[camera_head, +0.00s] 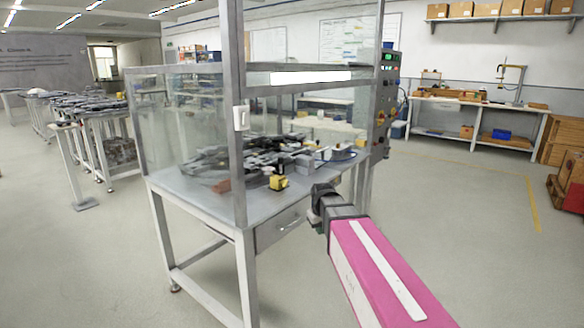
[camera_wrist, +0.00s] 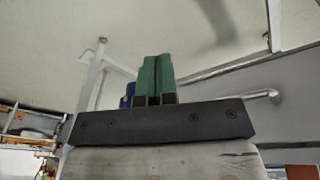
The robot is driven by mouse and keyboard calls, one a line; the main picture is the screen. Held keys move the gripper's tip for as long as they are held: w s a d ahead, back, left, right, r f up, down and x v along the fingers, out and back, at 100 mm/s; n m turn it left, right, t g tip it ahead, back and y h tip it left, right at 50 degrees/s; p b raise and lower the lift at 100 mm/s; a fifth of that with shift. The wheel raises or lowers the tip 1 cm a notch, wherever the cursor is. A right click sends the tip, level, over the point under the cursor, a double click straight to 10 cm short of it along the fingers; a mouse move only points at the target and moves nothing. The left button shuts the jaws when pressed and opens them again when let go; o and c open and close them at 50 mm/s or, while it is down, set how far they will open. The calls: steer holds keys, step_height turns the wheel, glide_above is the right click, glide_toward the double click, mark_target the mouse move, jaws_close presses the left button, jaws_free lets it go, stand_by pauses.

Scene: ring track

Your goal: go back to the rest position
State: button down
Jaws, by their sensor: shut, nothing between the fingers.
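My gripper shows in the wrist view (camera_wrist: 154,80) as two green fingers lying side by side, shut with nothing between them. In the head view my gripper (camera_head: 320,198) is the dark end of my pink and white arm, beside the front right of the workbench (camera_head: 205,200). I cannot tell from this view whether it touches the bench. The fingertips are hard to make out there.
The bench has a metal frame, clear panels, a drawer (camera_head: 283,228) and a control box (camera_head: 385,105). Dark parts and a yellow block (camera_head: 278,183) lie on it. Shelving tables (camera_head: 480,115) stand at the back right. Floor (camera_head: 470,230) to the right is clear.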

steer(key=s+d+f+m+g, duration=0.1)
steer(key=s+d+f+m, duration=0.1)
steer(key=s+d+f, duration=0.2)
steer(key=s+d+f+m+g, duration=0.1)
steer(key=s+d+f, duration=0.3)
steer(key=s+f, duration=0.5)
steer(key=s+m, duration=0.1)
steer(key=s, duration=0.2)
steer(key=shift+s+f, duration=0.15)
steer(key=shift+f, duration=0.15)
